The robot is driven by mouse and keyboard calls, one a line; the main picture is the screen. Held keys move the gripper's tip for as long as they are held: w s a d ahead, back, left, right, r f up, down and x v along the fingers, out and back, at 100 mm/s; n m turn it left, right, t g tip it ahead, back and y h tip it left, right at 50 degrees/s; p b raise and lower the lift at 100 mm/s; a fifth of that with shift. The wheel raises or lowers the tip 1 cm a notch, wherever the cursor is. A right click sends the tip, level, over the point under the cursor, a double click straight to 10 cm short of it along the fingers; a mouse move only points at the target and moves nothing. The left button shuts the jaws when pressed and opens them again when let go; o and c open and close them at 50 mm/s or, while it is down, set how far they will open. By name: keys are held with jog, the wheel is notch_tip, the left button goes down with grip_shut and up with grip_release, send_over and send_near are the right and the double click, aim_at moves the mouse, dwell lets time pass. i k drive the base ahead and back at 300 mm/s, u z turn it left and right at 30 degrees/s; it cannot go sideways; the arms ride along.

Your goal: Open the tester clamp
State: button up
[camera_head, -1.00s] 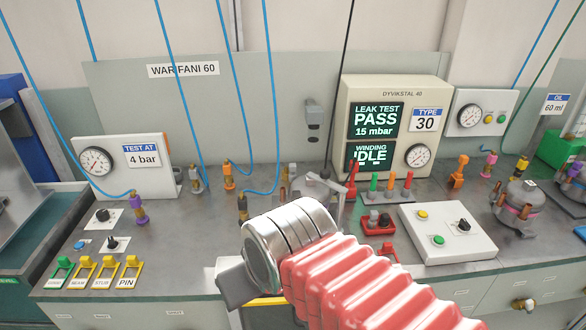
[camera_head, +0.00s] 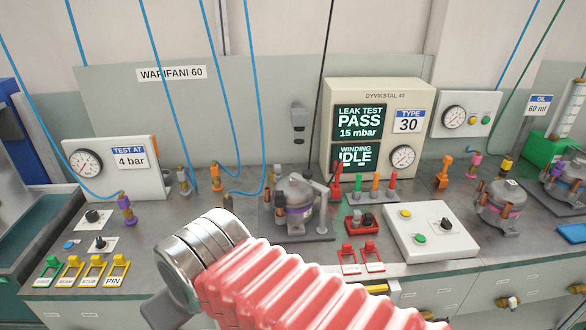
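A grey compressor (camera_head: 298,200) with copper stubs and a purple band sits on a dark plate at the middle of the bench, below the tester (camera_head: 335,125). A grey lever-like part (camera_head: 320,188) stands at its right side and looks like the clamp; I cannot tell whether it is open or closed. The tester's screen reads LEAK TEST PASS, 15 mbar, and WINDING IDLE. My gripper (camera_head: 163,308) is at the lower left of centre, in front of the bench edge, apart from the compressor. Only a grey part of it shows past my wrist, and its fingertips are hidden.
A white button box (camera_head: 432,232), a red-and-grey button block (camera_head: 366,222) and two red tags stand right of the compressor. Coloured tags (camera_head: 87,270) line the left front edge. Blue hoses hang over the bench. More compressors (camera_head: 500,205) stand at the right.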

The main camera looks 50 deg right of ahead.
aim_at(306, 174)
jog(key=u, duration=0.05)
jog(key=k, duration=1.4)
jog(key=z, duration=0.4)
jog(key=i, duration=1.5)
jog(key=z, duration=0.05)
